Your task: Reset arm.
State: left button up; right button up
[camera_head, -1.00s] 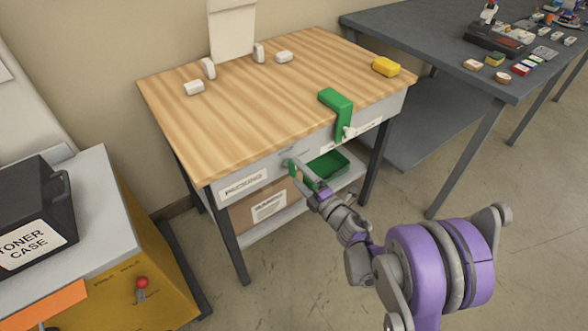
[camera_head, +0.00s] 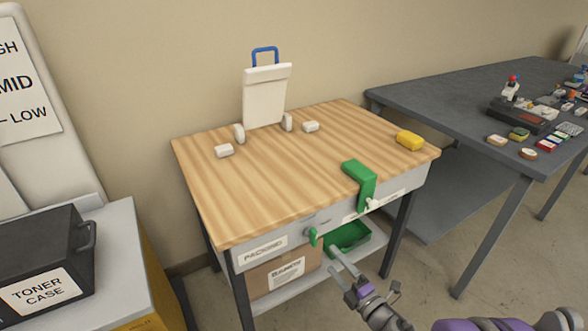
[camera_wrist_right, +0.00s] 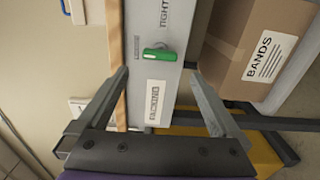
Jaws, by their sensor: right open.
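My right gripper (camera_head: 364,272) is in front of the wooden-topped packing bench (camera_head: 270,185), low and to the right of a small green handle (camera_head: 313,237) on the bench's front panel. In the right wrist view the gripper's two grey fingers (camera_wrist_right: 158,80) are spread wide with nothing held between them. The green handle (camera_wrist_right: 159,54) shows beyond them on the grey panel, apart from the fingers. My purple and grey right arm comes in at the lower right, partly cut off. My left gripper is in neither view.
A green clamp (camera_head: 362,178) hangs over the bench's front edge. A green bin (camera_head: 349,236) and a cardboard box (camera_head: 288,276) sit on the lower shelf. A yellow block (camera_head: 410,141) lies on top. A toner case (camera_head: 40,270) stands left; a cluttered grey table (camera_head: 430,100) stands right.

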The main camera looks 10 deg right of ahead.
jog(key=s+d+r+m+g+h, duration=0.2)
jog(key=s+d+r+m+h, duration=0.25)
jog(key=m+h, duration=0.65)
jog(key=s+a+f+m+g+y, duration=0.2)
jog(key=s+a+f+m+g, duration=0.3)
jog(key=s, duration=0.6)
jog(key=s+a+f+m+g+y, duration=0.25)
jog(key=s+m+g, duration=0.3)
jog(key=s, duration=0.55)
pick_arm(q)
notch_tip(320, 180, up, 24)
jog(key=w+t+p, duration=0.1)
jog(key=p, duration=2)
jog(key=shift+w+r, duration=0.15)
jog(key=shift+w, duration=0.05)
pick_arm(e)
notch_tip(320, 180, up, 24)
jog(key=shift+w+r+m+t, duration=0.15)
jog(key=shift+w+m+t, duration=0.2)
jog(key=shift+t, duration=0.1)
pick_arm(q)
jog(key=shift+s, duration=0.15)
pick_arm(e)
jog(key=shift+s, duration=0.15)
